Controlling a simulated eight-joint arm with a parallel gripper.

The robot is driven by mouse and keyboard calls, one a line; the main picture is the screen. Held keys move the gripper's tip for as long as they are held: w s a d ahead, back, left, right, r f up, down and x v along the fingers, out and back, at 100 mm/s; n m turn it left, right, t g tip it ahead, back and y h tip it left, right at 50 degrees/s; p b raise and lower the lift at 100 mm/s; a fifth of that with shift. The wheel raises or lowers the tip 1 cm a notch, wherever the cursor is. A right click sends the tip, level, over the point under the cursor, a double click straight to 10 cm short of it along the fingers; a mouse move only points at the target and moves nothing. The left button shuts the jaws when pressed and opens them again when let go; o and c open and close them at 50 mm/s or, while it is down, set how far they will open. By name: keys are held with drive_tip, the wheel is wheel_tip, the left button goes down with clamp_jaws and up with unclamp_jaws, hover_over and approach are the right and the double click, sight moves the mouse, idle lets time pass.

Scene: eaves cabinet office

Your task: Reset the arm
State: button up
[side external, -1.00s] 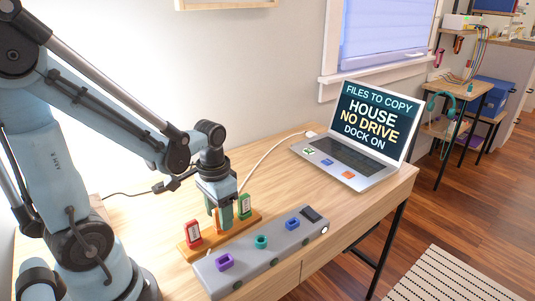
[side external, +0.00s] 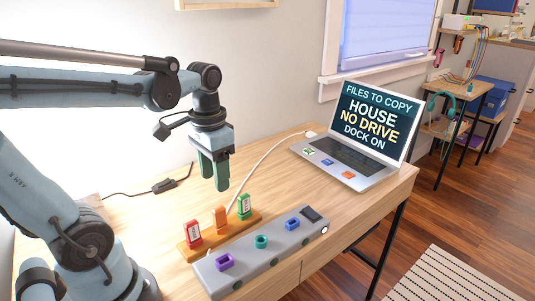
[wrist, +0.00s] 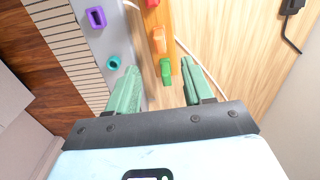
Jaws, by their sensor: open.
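My gripper (side external: 213,184) is raised above the desk, open and empty, its green fingers pointing down. In the wrist view its fingers (wrist: 160,70) are spread apart, with nothing between them. Below it, an orange wooden holder (side external: 248,222) carries a red drive (side external: 193,234), an orange drive (side external: 220,219) and a green drive (side external: 244,206), all upright. The gripper is clear of all three drives.
A grey dock (side external: 243,267) with purple, teal and blue sockets lies in front of the holder. A laptop (side external: 351,155) stands at the right; its screen reads "FILES TO COPY HOUSE NO DRIVE DOCK ON". A white cable (side external: 262,158) and a dark cable (side external: 130,195) cross the desk.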

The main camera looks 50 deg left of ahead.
drive_tip(key=shift+r, duration=0.5)
drive_tip(key=w+d+f+t, duration=0.2)
drive_tip(key=w+d+t, duration=0.1)
drive_tip(key=d+t, duration=0.3)
drive_tip(key=shift+w+d+m+t, duration=0.2)
drive_tip(key=shift+d+m+t, duration=0.1)
drive_tip(key=shift+t, duration=0.3)
